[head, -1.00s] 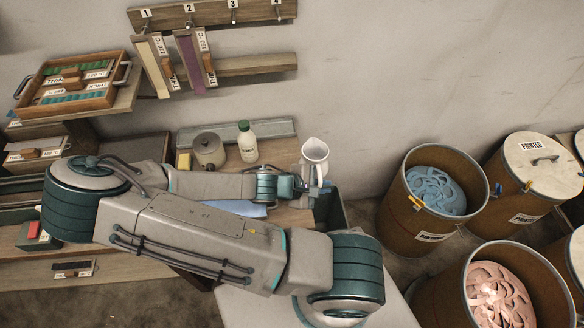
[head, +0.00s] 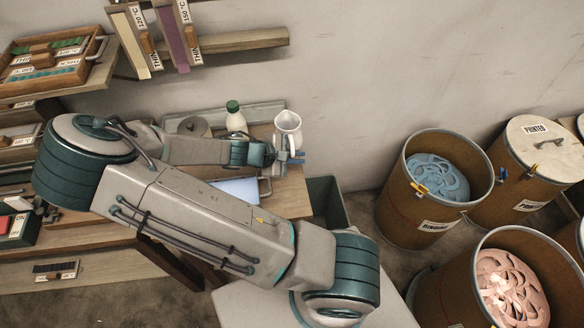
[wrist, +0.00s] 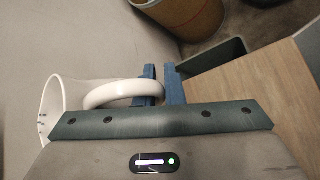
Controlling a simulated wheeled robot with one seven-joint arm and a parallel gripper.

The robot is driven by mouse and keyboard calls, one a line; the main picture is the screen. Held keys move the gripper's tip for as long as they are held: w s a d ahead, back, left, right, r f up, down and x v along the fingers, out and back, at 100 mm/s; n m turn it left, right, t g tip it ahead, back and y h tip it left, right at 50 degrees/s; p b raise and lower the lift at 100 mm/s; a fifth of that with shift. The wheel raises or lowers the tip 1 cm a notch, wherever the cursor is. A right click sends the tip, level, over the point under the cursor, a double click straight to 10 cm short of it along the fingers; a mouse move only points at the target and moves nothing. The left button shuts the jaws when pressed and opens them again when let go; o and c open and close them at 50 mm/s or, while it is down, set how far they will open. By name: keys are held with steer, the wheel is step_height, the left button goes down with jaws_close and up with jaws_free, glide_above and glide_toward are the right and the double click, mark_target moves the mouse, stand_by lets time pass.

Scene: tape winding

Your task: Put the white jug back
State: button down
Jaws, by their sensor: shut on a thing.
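The white jug (head: 288,124) is at the right end of the wooden bench, near the wall, with its open top showing in the head view. In the wrist view the jug (wrist: 62,100) lies at the left, and its curved handle (wrist: 112,92) reaches between the blue fingers. My gripper (wrist: 160,88) is shut on that handle; in the head view my gripper (head: 294,157) is at the jug's right side. The jug's base is partly hidden by my gripper, so I cannot tell whether it touches the bench.
A white bottle with a green cap (head: 236,117) and a grey lidded pot (head: 193,127) stand left of the jug. A dark green bin (head: 326,203) is beside the bench's right end. Brown drums (head: 405,207) stand to the right. The bench (head: 292,192) has bare wood at its right end.

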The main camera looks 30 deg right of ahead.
steer(key=shift+w+a+f+b, duration=0.15)
steer(key=shift+w+f, duration=0.2)
steer(key=shift+w, duration=0.2)
steer(key=shift+w+a+f+b, duration=0.1)
steer(key=shift+w+f+b, duration=0.05)
steer(key=shift+w+f, duration=0.3)
step_height(320, 180, down, 4)
steer(key=b, duration=0.3)
steer(key=shift+r, duration=0.15)
steer(key=shift+b, duration=0.3)
steer(key=c, duration=1.5)
jaws_free()
